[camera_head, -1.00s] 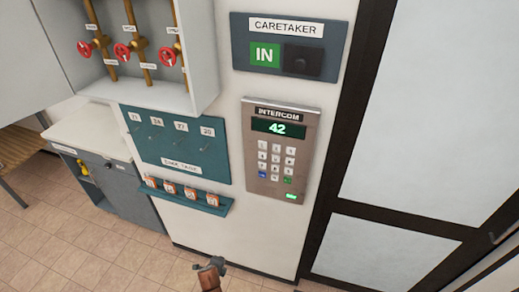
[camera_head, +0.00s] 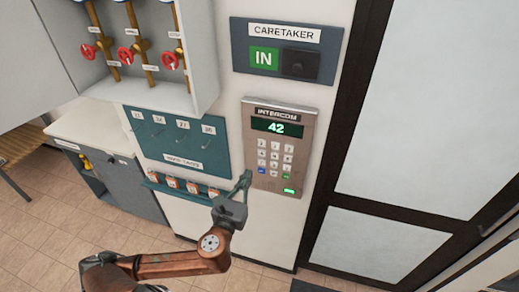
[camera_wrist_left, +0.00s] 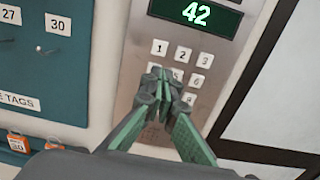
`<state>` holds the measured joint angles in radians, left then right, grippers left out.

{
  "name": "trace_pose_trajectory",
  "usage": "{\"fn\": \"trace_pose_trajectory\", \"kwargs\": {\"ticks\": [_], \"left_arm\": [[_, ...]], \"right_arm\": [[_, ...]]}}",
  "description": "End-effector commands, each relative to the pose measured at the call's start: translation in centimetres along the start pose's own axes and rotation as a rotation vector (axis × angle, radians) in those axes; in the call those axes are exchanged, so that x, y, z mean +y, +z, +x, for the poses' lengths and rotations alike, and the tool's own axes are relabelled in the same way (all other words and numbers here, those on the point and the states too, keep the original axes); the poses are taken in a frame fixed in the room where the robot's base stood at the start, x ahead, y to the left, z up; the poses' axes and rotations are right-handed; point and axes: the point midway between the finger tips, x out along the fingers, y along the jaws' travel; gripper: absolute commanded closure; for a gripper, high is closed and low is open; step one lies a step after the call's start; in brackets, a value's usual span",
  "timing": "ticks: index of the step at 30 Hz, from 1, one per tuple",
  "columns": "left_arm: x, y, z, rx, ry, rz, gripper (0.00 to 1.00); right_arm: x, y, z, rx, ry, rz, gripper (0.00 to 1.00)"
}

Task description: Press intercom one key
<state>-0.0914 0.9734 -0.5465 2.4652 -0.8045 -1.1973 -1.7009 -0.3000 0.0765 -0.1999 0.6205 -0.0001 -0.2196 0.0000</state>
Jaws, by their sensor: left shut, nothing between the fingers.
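The intercom (camera_head: 306,125) is a brownish metal panel on the white wall, with a green display reading 42 and a keypad of white keys plus a blue and a green key. In the left wrist view the "1" key (camera_wrist_left: 159,47) shows clear, above and slightly left of my fingertips. My left gripper (camera_head: 246,178) is shut and empty, at the lower left edge of the intercom in the head view. In the left wrist view the left gripper (camera_wrist_left: 160,78) covers several keys of the left and middle columns. Whether it touches the panel cannot be told. My right gripper is not in view.
A caretaker board (camera_head: 240,62) with a green IN sign hangs above the intercom. A teal tag board (camera_head: 150,155) and a small shelf (camera_head: 153,184) with orange tags are at the left. A dark-framed door (camera_head: 400,180) stands at the right.

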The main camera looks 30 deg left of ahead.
Motion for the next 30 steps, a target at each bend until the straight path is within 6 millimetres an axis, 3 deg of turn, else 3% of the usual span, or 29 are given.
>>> {"fn": "trace_pose_trajectory", "kwargs": {"ticks": [8,24,30], "left_arm": [[0.0,0.1,1.2,-0.001,0.0,-0.002,1.0],[0.1,0.2,11.4,-0.001,0.002,-0.002,1.0],[0.0,0.0,13.5,0.001,0.001,-0.004,1.0]], "right_arm": [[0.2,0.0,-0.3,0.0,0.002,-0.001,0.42],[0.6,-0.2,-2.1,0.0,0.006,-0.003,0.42],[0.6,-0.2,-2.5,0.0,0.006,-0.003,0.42]]}}
